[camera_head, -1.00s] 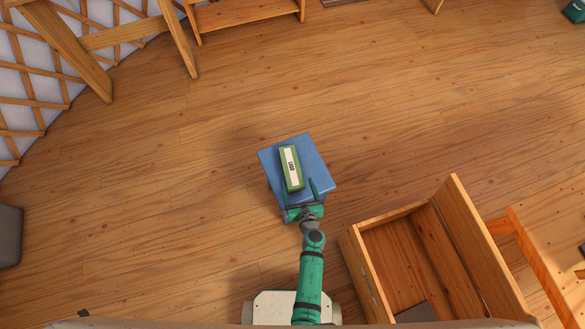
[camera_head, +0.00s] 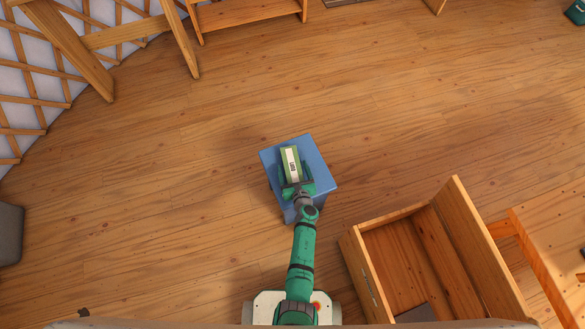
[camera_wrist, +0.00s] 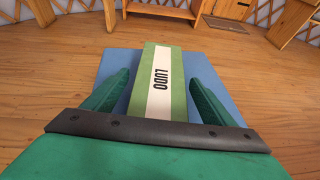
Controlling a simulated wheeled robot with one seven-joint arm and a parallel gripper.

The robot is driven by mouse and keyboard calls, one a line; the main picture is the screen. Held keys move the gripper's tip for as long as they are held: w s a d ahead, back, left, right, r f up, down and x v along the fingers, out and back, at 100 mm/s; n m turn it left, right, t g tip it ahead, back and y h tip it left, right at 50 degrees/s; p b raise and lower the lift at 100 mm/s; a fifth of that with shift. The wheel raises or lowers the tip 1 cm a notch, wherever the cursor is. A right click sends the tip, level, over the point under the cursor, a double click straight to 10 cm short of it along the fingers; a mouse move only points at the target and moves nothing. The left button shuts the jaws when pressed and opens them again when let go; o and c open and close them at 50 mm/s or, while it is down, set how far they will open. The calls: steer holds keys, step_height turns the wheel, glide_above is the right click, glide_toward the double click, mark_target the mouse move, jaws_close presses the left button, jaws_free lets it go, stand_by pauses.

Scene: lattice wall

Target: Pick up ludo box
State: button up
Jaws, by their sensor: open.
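The ludo box (camera_head: 291,160) is green with a white label strip and lies on a small blue table (camera_head: 317,174). In the wrist view the ludo box (camera_wrist: 162,80) stands between my two fingers, with LUDO printed on its label. My gripper (camera_head: 296,178) is open, with one finger on each side of the box's near part. In the wrist view a gap shows between the box and each finger of my gripper (camera_wrist: 160,98). The near end of the box is hidden behind the dark bar of my gripper.
An open wooden chest (camera_head: 375,278) stands on the floor at the lower right, next to an orange wooden frame (camera_head: 530,258). A grey block (camera_head: 10,235) is at the left edge. The wooden floor around the blue table is clear.

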steer(key=shift+w+f, duration=0.25)
steer(key=shift+w, duration=0.2)
steer(key=shift+a, duration=0.1)
steer(key=shift+a, duration=0.1)
steer(key=c, duration=1.1)
steer(key=shift+c, duration=1.3)
steer(key=shift+r, duration=0.15)
